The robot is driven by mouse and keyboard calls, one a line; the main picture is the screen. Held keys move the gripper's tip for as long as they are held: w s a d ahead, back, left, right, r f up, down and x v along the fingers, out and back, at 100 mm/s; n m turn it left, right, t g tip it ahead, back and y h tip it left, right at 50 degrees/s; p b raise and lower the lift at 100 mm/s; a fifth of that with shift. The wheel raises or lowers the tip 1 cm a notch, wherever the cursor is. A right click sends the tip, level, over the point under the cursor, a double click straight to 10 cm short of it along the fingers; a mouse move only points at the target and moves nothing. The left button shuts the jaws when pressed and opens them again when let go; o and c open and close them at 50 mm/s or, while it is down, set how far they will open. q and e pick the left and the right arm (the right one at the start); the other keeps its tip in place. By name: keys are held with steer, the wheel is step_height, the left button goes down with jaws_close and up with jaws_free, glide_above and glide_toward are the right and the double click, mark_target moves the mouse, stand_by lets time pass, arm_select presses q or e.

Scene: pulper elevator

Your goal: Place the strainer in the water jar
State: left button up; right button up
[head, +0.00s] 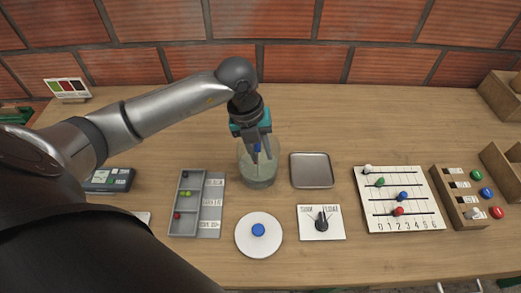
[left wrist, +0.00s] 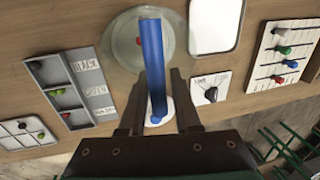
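The clear water jar (head: 259,176) stands on the table in the head view. It also shows below my left gripper in the left wrist view (left wrist: 116,42), with a small red thing seen inside. My left gripper (head: 260,155) points down at the jar's mouth. Its two fingers (left wrist: 160,76) close in on both sides of a blue rod (left wrist: 152,50), which looks like the strainer's handle. The rod runs out past the fingertips over the jar. The strainer's head is not clearly seen. My right gripper is not in view.
A white disc with a blue knob (head: 244,244) lies in front of the jar. A grey compartment tray (head: 209,204) is to the left, an empty metal tray (head: 311,171) to the right. A dial plate (head: 335,227) and a slider board (head: 413,186) lie further right. Behind the jar is free table.

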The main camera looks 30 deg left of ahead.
arm_select(q)
step_height(320, 180, up, 12)
steer(key=s+a+p, duration=0.1)
steer(key=a, duration=0.1)
steer(key=shift+f, duration=0.15)
